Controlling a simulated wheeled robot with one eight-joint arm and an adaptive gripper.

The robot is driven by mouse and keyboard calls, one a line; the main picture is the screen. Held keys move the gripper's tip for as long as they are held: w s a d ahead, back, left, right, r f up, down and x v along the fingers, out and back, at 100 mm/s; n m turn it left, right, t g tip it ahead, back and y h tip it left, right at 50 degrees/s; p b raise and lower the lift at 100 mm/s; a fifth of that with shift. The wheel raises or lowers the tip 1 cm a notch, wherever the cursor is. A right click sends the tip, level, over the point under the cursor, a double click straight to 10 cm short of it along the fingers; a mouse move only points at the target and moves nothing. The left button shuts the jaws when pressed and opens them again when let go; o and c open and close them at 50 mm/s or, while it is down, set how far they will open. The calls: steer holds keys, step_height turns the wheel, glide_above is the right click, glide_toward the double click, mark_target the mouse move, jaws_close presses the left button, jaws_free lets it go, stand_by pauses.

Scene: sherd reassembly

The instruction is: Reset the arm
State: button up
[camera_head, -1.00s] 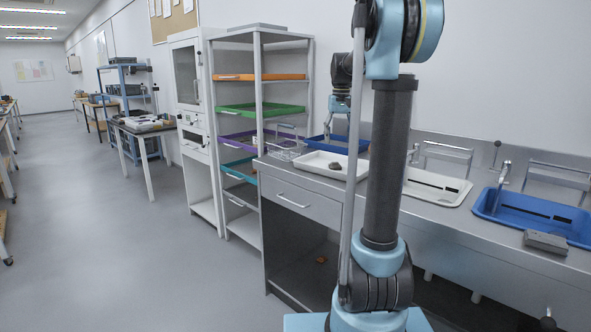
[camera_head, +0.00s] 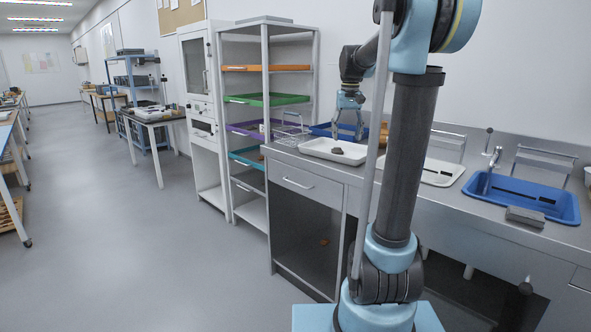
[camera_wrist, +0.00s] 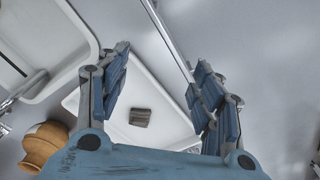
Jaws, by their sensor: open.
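My gripper (camera_head: 348,136) is open and empty, hanging fingers down above and behind the white tray on the bench. In the wrist view its two blue fingers are spread apart (camera_wrist: 165,85) with nothing between their pads. A small dark grey sherd (camera_head: 337,151) lies alone in the white tray (camera_head: 310,146). The sherd also shows in the wrist view (camera_wrist: 140,117), below the fingers and apart from them.
An orange-brown pot (camera_wrist: 42,146) stands beside the tray, partly hidden by my arm in the head view. A wire rack (camera_head: 291,130) and blue tray (camera_head: 322,129) are nearby. White and blue sinks (camera_head: 520,195) lie right.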

steer(key=s+f+t, duration=0.1)
steer(key=s+f, duration=0.3)
steer(key=s, duration=0.6)
steer(key=s+f, duration=0.5)
steer(key=s, duration=0.4)
steer(key=s+f, duration=1.4)
steer(key=shift+s+f+t, duration=0.15)
steer(key=shift+f+t, duration=0.25)
